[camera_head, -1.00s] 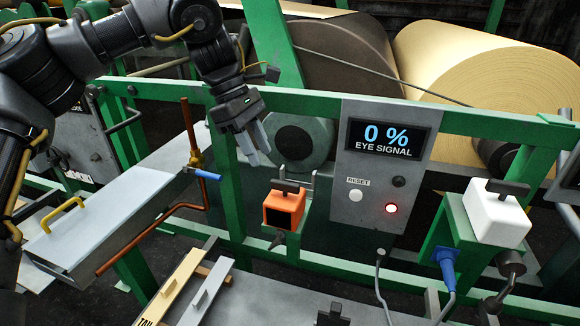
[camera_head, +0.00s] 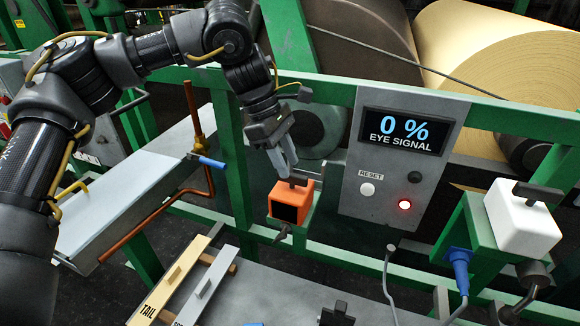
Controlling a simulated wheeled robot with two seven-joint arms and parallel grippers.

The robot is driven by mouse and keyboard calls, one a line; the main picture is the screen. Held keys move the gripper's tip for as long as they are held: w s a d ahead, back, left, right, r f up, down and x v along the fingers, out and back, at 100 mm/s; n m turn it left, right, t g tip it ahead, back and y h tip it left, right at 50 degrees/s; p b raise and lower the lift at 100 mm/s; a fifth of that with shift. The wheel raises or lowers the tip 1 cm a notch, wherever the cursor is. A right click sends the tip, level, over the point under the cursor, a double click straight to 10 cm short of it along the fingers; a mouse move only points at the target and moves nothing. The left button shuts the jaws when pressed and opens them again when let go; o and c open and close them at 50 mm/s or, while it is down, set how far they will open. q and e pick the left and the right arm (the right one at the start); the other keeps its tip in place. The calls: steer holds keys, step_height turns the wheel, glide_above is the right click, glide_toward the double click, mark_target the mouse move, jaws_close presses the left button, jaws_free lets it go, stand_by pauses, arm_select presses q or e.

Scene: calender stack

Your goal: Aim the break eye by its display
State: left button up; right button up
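The orange break eye (camera_head: 303,192) with a dark front window sits on a green bracket below the rail, a dark handle on its top. Whether a fingertip touches the handle is not clear. My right gripper is not in view.
A white box (camera_head: 522,218) with a dark handle stands on a green bracket at right. Green rails and a copper pipe with a blue-handled valve (camera_head: 207,162) lie near my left arm. Large rolls (camera_head: 480,75) stand behind. Labelled bars (camera_head: 170,285) lie at the bottom.

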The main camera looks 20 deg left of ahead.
mark_target(292, 193)
arm_select(q)
steer(key=shift+x, duration=0.9)
steer(key=shift+d+f, duration=0.15)
steer(key=shift+f, duration=0.2)
steer(key=shift+s, duration=0.1)
steer(key=shift+c, duration=0.3)
jaws_close()
